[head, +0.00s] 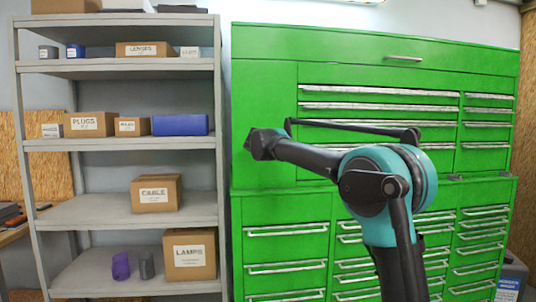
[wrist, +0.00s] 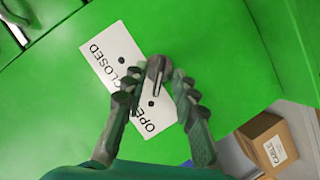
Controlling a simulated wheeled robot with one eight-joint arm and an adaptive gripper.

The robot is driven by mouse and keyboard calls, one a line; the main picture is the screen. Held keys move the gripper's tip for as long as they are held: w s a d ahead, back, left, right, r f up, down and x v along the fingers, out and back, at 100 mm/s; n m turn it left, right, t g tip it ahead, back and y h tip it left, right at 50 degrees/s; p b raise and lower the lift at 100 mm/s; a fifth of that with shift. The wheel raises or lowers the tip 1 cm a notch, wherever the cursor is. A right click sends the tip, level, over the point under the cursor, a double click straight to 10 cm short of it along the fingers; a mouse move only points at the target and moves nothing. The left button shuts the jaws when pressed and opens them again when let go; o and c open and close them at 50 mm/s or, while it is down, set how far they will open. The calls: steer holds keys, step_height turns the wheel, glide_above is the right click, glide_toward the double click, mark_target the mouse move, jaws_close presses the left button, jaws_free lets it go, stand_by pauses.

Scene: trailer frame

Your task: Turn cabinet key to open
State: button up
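The green cabinet (head: 265,95) stands in the middle and right of the head view. My gripper (head: 252,145) is at the left part of its upper section. In the wrist view a white label (wrist: 105,55) reading "CLOSED" and "OPEN" lies slanted on the green panel (wrist: 225,60). A small grey key (wrist: 154,78) stands over the label's middle, its lower end toward the dot beside "OPEN". The fingers cover part of the lettering.
A grey shelf unit (head: 125,145) with labelled boxes stands left of the cabinet. The "CABLE" box (head: 156,193) also shows at lower right in the wrist view (wrist: 268,145). Drawers with metal handles (head: 287,230) fill the cabinet's lower part.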

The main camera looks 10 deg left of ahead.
steer(key=v, duration=1.1)
steer(key=s+d+f+m+g+h, duration=0.15)
steer(key=s+d+f, duration=0.25)
steer(key=d+f, duration=0.5)
steer(key=s+d+f+m+g, duration=0.3)
steer(key=s+d+f, duration=0.1)
steer(key=d+f, duration=0.55)
steer(key=s+d+f+m+g+h, duration=0.15)
steer(key=s+d+f, duration=0.25)
steer(key=d+f, duration=0.5)
steer(key=s+d+f+m+g+y, duration=0.1)
steer(key=s+d+f+g, duration=0.1)
steer(key=s+f, duration=1)
steer(key=s+d+f+m+g+y, duration=0.2)
steer(key=s+d+f, duration=0.2)
steer(key=s+f, duration=0.7)
steer(key=s, duration=0.4)
steer(key=shift+d+f+m+g, duration=0.3)
steer(key=shift+d+f, duration=0.05)
steer(key=shift+d, duration=0.05)
steer(key=shift+o, duration=0.2)
